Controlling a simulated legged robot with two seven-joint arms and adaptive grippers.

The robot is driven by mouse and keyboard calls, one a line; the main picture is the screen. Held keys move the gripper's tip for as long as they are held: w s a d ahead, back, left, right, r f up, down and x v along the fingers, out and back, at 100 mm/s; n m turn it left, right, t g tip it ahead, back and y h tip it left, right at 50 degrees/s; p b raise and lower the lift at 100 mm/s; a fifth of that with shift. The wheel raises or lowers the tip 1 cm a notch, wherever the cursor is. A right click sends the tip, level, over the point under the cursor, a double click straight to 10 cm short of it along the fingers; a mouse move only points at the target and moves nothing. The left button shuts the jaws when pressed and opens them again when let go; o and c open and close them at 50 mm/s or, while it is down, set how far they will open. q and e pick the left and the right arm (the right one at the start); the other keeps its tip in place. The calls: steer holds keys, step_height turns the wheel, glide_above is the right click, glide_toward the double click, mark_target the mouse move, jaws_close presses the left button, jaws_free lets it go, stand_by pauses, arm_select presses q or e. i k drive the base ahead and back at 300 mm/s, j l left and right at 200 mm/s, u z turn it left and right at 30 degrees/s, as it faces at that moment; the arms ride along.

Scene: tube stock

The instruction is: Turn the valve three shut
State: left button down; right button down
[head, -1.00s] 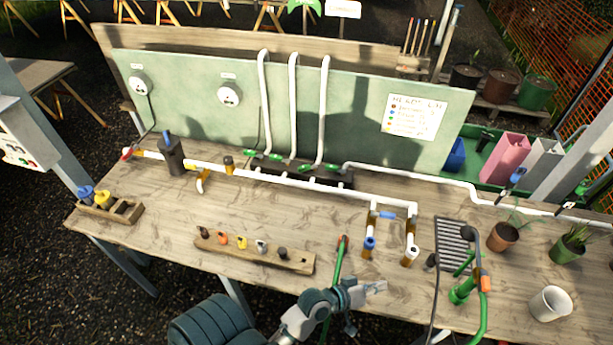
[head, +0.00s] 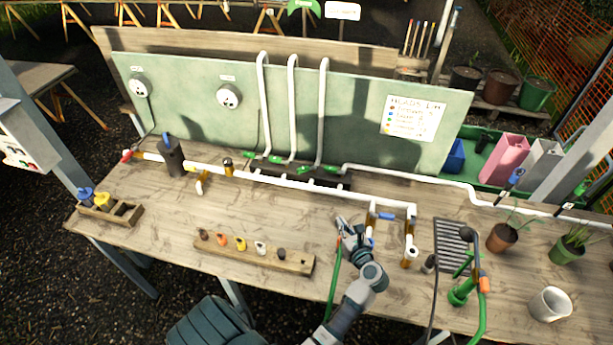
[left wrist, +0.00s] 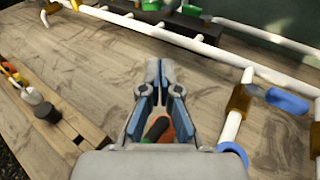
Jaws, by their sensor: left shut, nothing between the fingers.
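Several small green valve handles sit at the feet of the white upright pipes along the black manifold (head: 320,184): a left one (head: 249,155), a middle one (head: 275,161) and a right one (head: 303,169). I cannot read numbers on them. Green parts also show at the top of the left wrist view (left wrist: 190,10). My left gripper (head: 341,219) is shut and empty over the bench, in front of the manifold and apart from the valves. It also shows in the left wrist view (left wrist: 160,68). My right gripper is not in view.
A white pipe (head: 215,172) runs along the bench before the manifold. A pipe stand with a blue connector (head: 385,216) is just right of my gripper. A green hose (head: 333,285) lies beneath it. A wooden rack (head: 290,261) stands front left.

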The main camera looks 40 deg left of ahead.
mark_target(306, 169)
steer(key=i+j, duration=0.1)
steer(key=j, duration=0.25)
steer(key=i+j, duration=0.1)
steer(key=j, duration=0.25)
steer(key=i+j, duration=0.35)
steer(key=k+z, duration=0.25)
steer(key=k+j, duration=0.05)
steer(key=k, duration=0.05)
